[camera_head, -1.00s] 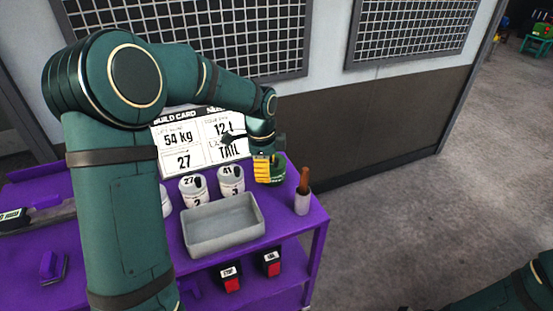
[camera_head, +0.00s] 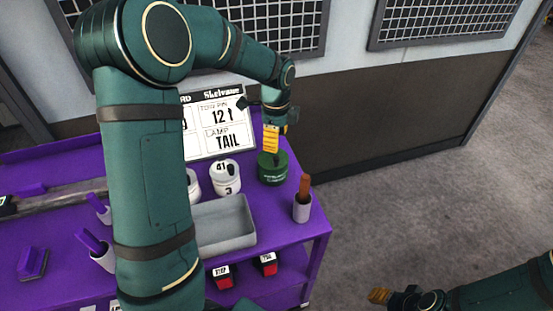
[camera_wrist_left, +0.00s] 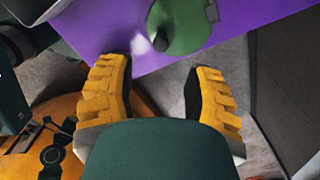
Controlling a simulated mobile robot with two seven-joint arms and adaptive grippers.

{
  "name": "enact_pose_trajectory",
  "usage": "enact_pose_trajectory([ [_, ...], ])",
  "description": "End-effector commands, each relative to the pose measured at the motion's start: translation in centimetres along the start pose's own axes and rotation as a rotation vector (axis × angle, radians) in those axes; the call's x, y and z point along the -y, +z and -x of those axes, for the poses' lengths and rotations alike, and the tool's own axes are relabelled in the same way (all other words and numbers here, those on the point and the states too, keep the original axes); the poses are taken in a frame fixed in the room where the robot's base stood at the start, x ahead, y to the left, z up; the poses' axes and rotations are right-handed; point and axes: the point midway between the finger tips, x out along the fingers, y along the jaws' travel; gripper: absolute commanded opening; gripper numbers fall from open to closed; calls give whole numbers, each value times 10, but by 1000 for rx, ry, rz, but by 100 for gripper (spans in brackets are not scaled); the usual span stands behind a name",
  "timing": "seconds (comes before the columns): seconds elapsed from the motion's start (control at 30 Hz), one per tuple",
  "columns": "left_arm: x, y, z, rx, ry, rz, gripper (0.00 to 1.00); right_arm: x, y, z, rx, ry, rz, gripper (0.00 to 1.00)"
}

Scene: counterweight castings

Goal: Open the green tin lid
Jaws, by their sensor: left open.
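The green tin (camera_head: 273,173) stands upright at the back right of the purple table, with pale lettering on its side. Its round green top also shows in the left wrist view (camera_wrist_left: 185,28), with a small dark piece at its right edge. My left gripper (camera_head: 271,140) has yellow ribbed fingers and is just above the tin in the head view. In the left wrist view its fingers (camera_wrist_left: 163,85) are spread with nothing between them, and the tin lies beyond the tips. My right gripper (camera_head: 380,296) is at the bottom right, far from the tin; its opening is unclear.
A white cup with a brown-handled tool (camera_head: 302,205) stands in front of the tin, near the table's right edge. White numbered canisters (camera_head: 226,178) and a grey tray (camera_head: 222,228) are to its left. A build card board (camera_head: 222,125) stands behind. Red-and-black boxes (camera_head: 268,265) sit lower.

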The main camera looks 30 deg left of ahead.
Motion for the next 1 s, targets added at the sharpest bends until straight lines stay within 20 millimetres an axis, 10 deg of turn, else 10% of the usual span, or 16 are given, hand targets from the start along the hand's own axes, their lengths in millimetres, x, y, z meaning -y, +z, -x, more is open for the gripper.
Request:
enact_pose_trajectory([
  [0.4,0,0,-72,1,2,0,52,-3,4,-8,8,-1,3,47],
  [0.87,0,0,-83,0,0,1,52,-3,4,-9,9,-1,3,47],
  [1.0,0,0,-83,0,0,1,12,-3,4,-9,9,-1,3,47],
])
